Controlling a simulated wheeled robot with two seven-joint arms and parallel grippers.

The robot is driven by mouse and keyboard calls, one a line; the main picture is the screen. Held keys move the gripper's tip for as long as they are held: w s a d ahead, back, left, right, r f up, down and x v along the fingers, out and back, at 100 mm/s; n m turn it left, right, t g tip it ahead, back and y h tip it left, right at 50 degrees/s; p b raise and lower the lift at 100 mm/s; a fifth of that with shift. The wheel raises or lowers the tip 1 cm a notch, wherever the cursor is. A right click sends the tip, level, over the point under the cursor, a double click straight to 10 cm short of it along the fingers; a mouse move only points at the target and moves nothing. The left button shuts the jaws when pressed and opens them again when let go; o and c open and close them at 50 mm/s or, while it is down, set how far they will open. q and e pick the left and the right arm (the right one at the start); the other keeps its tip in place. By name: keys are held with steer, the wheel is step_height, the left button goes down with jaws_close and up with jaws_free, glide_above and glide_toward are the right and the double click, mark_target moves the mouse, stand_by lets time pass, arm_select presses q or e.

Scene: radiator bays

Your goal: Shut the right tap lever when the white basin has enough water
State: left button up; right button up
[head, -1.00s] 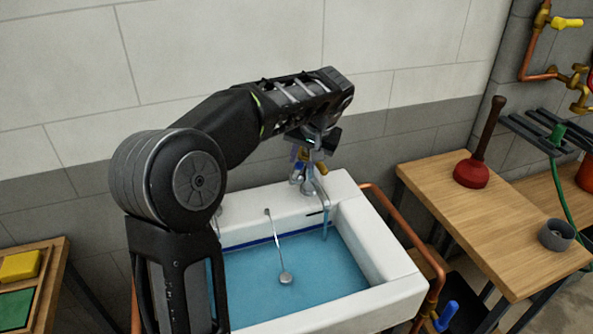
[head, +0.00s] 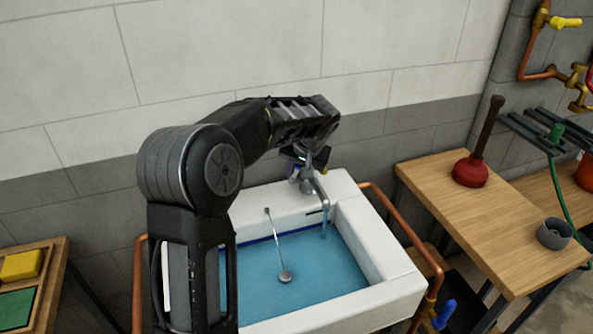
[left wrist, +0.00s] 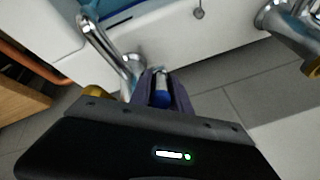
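The white basin (head: 405,283) holds blue water (head: 330,268); its surface lies close to a dark blue line on the back inner wall. The right tap (head: 322,190) stands on the basin's back rim, and a thin stream falls from its spout. My left gripper (head: 303,168) is at this tap, over the back rim. In the left wrist view the tap spout (left wrist: 108,48) is left of my fingers (left wrist: 162,85). A blue-tipped lever (left wrist: 162,98) sits between the fingers, which stand apart on either side; firm contact is not clear. My right gripper is out of view.
A chain with a plug (head: 285,277) hangs into the basin. Another tap (left wrist: 290,22) shows in the left wrist view. A wooden bench (head: 450,205) at the right carries a plunger (head: 472,170) and a grey ring (head: 555,234). A copper pipe (head: 400,228) runs beside the basin.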

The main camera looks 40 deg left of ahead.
arm_select(q)
jaws_close()
stand_by(1.2)
